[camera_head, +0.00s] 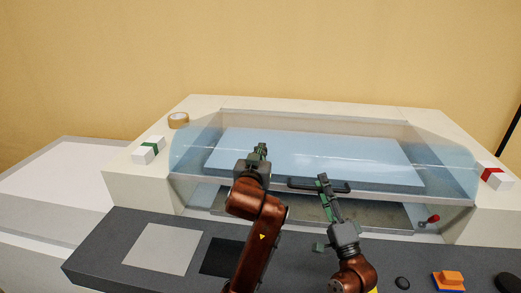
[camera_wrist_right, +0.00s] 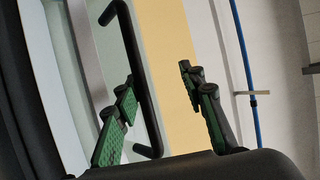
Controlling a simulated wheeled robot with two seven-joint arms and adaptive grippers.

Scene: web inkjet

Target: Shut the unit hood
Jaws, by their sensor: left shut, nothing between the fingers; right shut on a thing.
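The unit hood (camera_head: 440,178) is a clear bluish cover on the cream unit. Its front edge stands above the bed, leaving a gap through which the dark interior (camera_head: 385,217) shows. A black bar handle (camera_head: 299,184) is on the hood's front; it also shows in the right wrist view (camera_wrist_right: 149,82). My left gripper (camera_head: 262,150) is shut and empty, in front of the hood, left of the handle.
A tape roll (camera_head: 178,120) and a white-green block (camera_head: 148,150) sit on the unit's left side, a white-red block (camera_head: 497,179) on its right. A red-knobbed lever (camera_head: 433,218) is at lower right. The dark front ledge (camera_head: 100,250) holds an orange-blue item (camera_head: 448,280).

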